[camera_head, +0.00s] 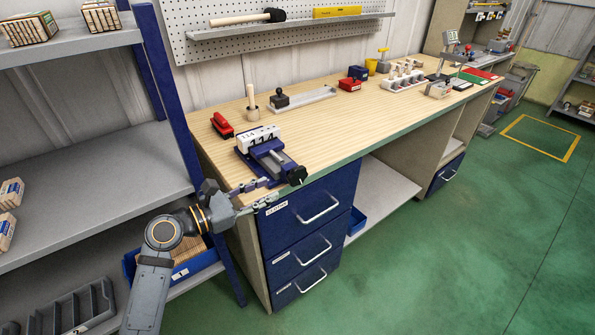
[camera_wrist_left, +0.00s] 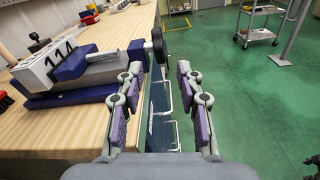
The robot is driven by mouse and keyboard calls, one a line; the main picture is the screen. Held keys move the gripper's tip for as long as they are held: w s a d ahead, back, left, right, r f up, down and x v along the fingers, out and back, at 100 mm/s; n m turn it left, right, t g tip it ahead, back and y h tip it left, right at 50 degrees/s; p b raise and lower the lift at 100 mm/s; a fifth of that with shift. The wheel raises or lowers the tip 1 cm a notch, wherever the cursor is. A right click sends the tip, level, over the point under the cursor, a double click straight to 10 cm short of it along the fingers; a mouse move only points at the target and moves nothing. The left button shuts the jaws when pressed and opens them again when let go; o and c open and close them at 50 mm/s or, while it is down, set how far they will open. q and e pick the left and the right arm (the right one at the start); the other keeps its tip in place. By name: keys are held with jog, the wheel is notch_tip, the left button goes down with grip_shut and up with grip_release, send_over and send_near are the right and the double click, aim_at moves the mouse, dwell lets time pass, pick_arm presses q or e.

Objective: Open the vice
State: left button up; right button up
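The blue and grey vice (camera_head: 277,163) sits at the near left corner of the wooden workbench, and it also shows at the left of the left wrist view (camera_wrist_left: 85,68). A white block marked 114 (camera_head: 256,138) is at its far end; I cannot tell if the jaws grip it. The black handle (camera_head: 297,176) is at the vice's near end, by the bench edge. In the left wrist view the handle (camera_wrist_left: 158,43) is ahead of the fingers. My left gripper (camera_head: 270,191) is open and empty, just off the bench edge, apart from the handle. My right gripper is not in view.
Blue drawers (camera_head: 318,213) with handles are under the bench edge, close to my left gripper. Grey shelving (camera_head: 100,165) stands at the left. The green floor at the right is mostly clear.

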aim_at(294, 170)
pick_arm(q)
jog(key=shift+n+h, duration=0.4)
jog(key=shift+n, duration=0.4)
jog(key=x, duration=0.3)
jog(key=r+x, duration=0.1)
jog(key=x, duration=0.3)
jog(key=r+p+x, duration=0.1)
jog(key=x, duration=0.2)
jog(key=shift+w+d, duration=0.25)
jog(key=shift+w, duration=0.15)
grip_shut()
